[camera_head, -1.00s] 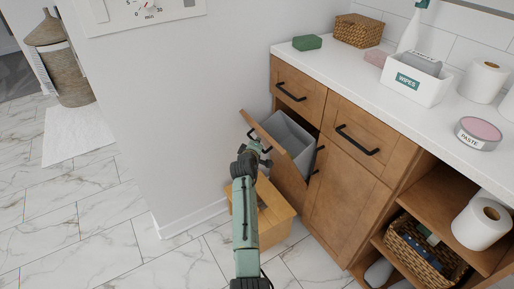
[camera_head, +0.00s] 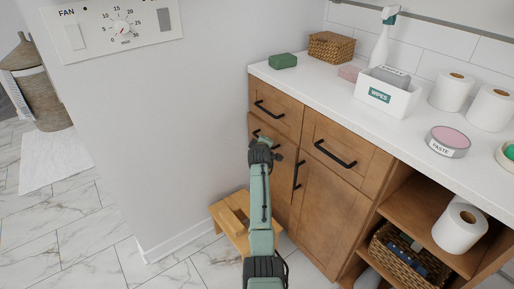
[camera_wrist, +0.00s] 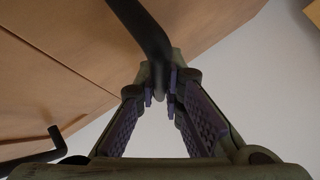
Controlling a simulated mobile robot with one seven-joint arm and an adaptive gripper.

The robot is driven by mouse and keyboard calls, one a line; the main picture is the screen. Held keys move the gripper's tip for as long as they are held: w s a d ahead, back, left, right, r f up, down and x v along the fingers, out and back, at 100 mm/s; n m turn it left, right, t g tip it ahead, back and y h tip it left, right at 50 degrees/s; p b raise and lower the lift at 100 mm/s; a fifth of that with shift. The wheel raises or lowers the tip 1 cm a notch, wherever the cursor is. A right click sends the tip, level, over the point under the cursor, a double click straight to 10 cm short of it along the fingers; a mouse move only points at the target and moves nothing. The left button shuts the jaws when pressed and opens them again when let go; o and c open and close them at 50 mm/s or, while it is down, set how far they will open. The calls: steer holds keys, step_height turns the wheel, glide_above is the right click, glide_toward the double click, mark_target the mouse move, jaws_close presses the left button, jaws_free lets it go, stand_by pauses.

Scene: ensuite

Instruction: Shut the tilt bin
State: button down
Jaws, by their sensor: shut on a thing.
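The tilt bin's wooden front (camera_head: 284,178) sits below the left drawer and looks flush with the cabinet face; no grey inner bin shows. My gripper (camera_head: 264,141) is at the top of this front, and my arm hides much of the panel. In the wrist view my gripper (camera_wrist: 161,88) has its two fingers closed on the black bar handle (camera_wrist: 148,35) of the bin front, one pad on each side. The handle runs out of the top of that view.
A small wooden step stool (camera_head: 228,212) stands on the floor below, partly behind my arm. A white wall (camera_head: 170,140) is close on the left. The cabinet door's black handle (camera_head: 298,172) sticks out just right of the bin.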

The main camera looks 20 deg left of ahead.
steer(key=shift+w+d+r, duration=0.25)
steer(key=shift+w+d, duration=0.15)
steer(key=shift+w, duration=0.15)
steer(key=shift+d+r, duration=0.1)
steer(key=shift+r, duration=0.1)
steer(key=c, duration=2)
jaws_free()
steer(key=shift+w+f, duration=0.15)
steer(key=shift+o, duration=0.2)
steer(key=shift+f, duration=0.1)
steer(key=v, duration=1.2)
